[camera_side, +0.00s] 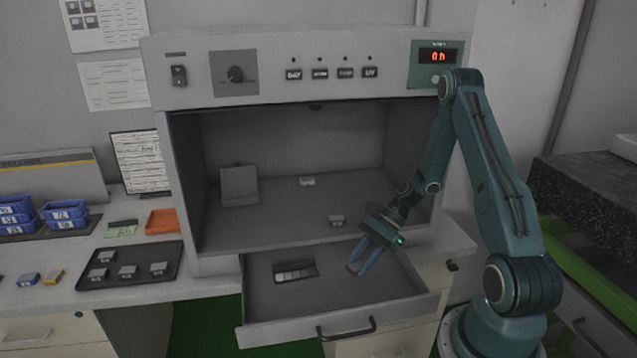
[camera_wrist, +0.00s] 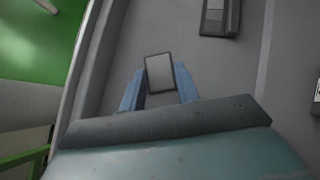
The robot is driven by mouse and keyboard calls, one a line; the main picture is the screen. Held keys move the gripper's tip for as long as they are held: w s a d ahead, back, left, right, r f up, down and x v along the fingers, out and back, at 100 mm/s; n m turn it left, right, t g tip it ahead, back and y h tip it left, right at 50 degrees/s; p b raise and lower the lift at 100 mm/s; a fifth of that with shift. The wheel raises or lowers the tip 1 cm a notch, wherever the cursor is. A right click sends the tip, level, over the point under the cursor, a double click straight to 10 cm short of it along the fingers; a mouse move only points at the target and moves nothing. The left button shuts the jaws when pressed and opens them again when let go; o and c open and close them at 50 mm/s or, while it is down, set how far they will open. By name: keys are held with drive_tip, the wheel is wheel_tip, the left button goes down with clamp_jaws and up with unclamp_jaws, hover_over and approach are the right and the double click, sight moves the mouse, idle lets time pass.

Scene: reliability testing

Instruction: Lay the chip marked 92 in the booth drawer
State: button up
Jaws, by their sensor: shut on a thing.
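My gripper (camera_side: 358,271) hangs over the right part of the open booth drawer (camera_side: 408,285), fingers pointing down. The wrist view shows its two blue fingers (camera_wrist: 161,88) shut on a small grey chip with a dark edge (camera_wrist: 160,73). No number can be read on the chip, so I cannot tell whether it is 92. In the side view the chip is hidden or too small to make out. The chip appears above or near the drawer floor; I cannot tell whether it touches.
A dark grey flat item (camera_side: 295,271) lies left in the drawer, also in the wrist view (camera_wrist: 217,16). Small blocks (camera_side: 336,220) (camera_side: 307,181) and a grey stand (camera_side: 239,186) are in the booth. A black tray (camera_side: 130,282) with several chips is left. The drawer's middle front is clear.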

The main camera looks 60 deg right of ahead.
sight(352, 284)
drive_tip(key=shift+f, duration=1.9)
drive_tip(key=shift+f, duration=0.15)
drive_tip(key=o, duration=0.9)
drive_tip(key=shift+o, duration=0.2)
drive_tip(key=shift+r, duration=0.2)
drive_tip(key=shift+v, duration=3.75)
